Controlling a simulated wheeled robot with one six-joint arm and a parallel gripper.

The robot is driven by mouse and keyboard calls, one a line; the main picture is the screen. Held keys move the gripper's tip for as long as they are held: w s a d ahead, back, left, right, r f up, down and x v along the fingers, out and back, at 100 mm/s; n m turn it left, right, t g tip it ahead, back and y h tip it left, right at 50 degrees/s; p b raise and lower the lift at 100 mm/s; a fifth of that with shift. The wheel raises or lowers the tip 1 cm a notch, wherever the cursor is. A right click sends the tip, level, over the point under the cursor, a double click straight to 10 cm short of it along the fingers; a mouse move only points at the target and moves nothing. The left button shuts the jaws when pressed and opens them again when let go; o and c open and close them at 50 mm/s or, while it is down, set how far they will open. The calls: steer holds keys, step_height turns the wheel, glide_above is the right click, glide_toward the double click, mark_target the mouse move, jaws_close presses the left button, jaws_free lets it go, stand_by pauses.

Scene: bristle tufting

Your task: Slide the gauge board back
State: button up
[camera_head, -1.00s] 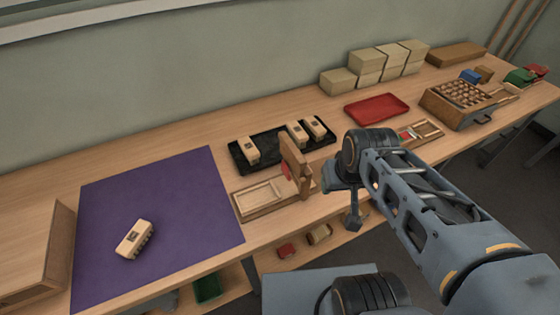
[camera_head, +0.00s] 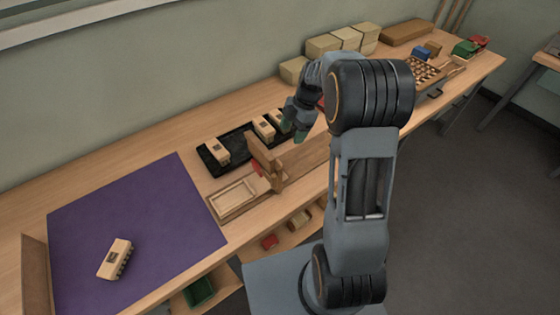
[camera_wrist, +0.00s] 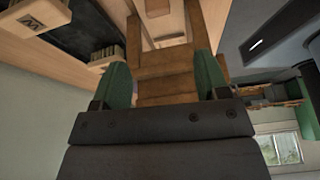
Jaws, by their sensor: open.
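The brown upright board (camera_head: 264,158), which I take to be the gauge board, stands at the right end of a shallow wooden fixture (camera_head: 232,197) near the table's front edge. My gripper (camera_head: 291,135) hangs just behind and right of its top in the head view. In the wrist view, a stepped brown wooden piece (camera_wrist: 165,62), apparently this board, shows between the two green fingers of my gripper (camera_wrist: 163,82). The fingers are apart, with gaps visible beside the wood. I cannot tell whether they touch it. A small red part shows at the board's foot.
A black tray (camera_head: 207,163) with several cream brush blocks (camera_head: 215,150) lies just behind the fixture. A purple mat (camera_head: 135,215) with one bristled block (camera_head: 115,258) is at left. Cream blocks (camera_head: 343,38) are stacked at the back. My arm hides part of the table.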

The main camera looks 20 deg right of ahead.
mark_target(280, 162)
steer(key=shift+n, duration=0.4)
steer(key=p+x, duration=0.1)
steer(key=x, duration=1.3)
steer(key=shift+w+f+p, duration=0.1)
steer(key=shift+f+p, duration=0.05)
steer(key=shift+p, duration=0.25)
steer(key=shift+d, duration=0.1)
jaws_close()
steer(key=shift+w+d+b, duration=0.15)
steer(key=shift+d+b, duration=0.15)
steer(key=shift+d, duration=0.1)
steer(key=w+d+b, duration=0.2)
steer(key=d, duration=0.6)
steer(key=w+d+b, duration=0.2)
steer(key=w+d, duration=0.1)
steer(key=d, duration=0.5)
steer(key=w+d+b, duration=0.2)
steer(key=w+d, duration=0.1)
steer(key=d, duration=0.5)
steer(key=shift+d+b, duration=0.35)
steer(key=shift+b, duration=0.05)
